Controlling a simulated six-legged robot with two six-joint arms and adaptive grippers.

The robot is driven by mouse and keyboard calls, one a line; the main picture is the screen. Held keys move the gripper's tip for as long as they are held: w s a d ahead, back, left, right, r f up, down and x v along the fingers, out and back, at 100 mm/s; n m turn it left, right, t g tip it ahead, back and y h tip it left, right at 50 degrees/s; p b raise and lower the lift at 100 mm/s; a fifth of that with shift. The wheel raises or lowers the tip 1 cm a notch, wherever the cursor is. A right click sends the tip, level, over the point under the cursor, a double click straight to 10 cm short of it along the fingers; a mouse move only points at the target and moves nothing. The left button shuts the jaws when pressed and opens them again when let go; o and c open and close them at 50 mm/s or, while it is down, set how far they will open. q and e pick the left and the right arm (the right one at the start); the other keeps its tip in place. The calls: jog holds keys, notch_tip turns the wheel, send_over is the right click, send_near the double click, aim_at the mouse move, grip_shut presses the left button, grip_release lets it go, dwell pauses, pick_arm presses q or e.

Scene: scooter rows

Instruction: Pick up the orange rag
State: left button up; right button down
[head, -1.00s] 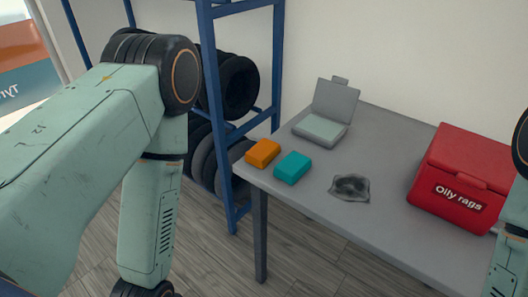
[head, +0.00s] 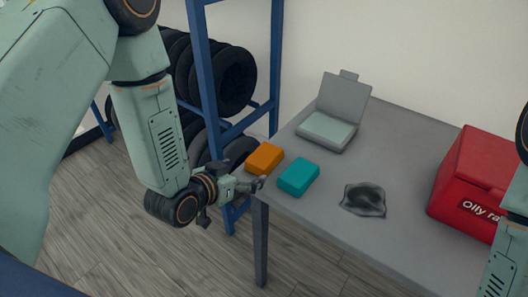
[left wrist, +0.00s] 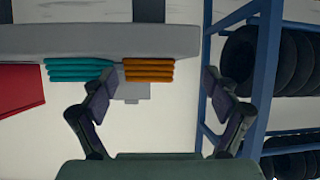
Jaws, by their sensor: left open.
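The orange rag (head: 264,158) is a folded block at the left corner of the grey table (head: 330,225), beside a folded teal rag (head: 299,177). My left gripper (head: 254,186) is open and empty at the table's left edge, just in front of the orange rag in the head view. In the left wrist view, which looks upside down, the orange rag (left wrist: 148,71) shows between the open fingers (left wrist: 158,78), apart from them. The teal rag (left wrist: 76,70) shows left of the left-hand finger. My right gripper is out of view.
A crumpled dark grey rag (head: 363,199) lies on the table. An open grey case (head: 338,112) stands behind. A red box (head: 465,180) labelled for oily rags is at right. A blue rack (head: 205,70) with tyres stands left of the table.

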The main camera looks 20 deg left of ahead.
aim_at(264, 157)
pick_arm(q)
jog(key=shift+w+d+r+m+t+h, duration=0.15)
jog(key=shift+d+r+t, duration=0.15)
jog(key=shift+r, duration=0.3)
jog(key=shift+w+d+r+m+t+h, duration=0.2)
jog(key=shift+d+r, duration=0.2)
jog(key=shift+r, duration=0.2)
jog(key=shift+d, duration=0.15)
jog(key=b+x, duration=0.1)
jog(key=x, duration=0.5)
jog(key=shift+w+d+f, duration=0.1)
jog(key=shift+w+d, duration=0.1)
jog(key=shift+w, duration=0.15)
jog(key=shift+w+a+f, duration=0.2)
jog(key=shift+w+f, duration=0.15)
jog(key=shift+w, duration=0.15)
jog(key=shift+s+d+r, duration=0.2)
jog(key=shift+s+r, duration=0.1)
jog(key=c, duration=0.4)
jog(key=shift+w+a+f, duration=0.15)
jog(key=shift+f, duration=0.05)
jog(key=c, duration=0.5)
jog(key=shift+c, duration=1.2)
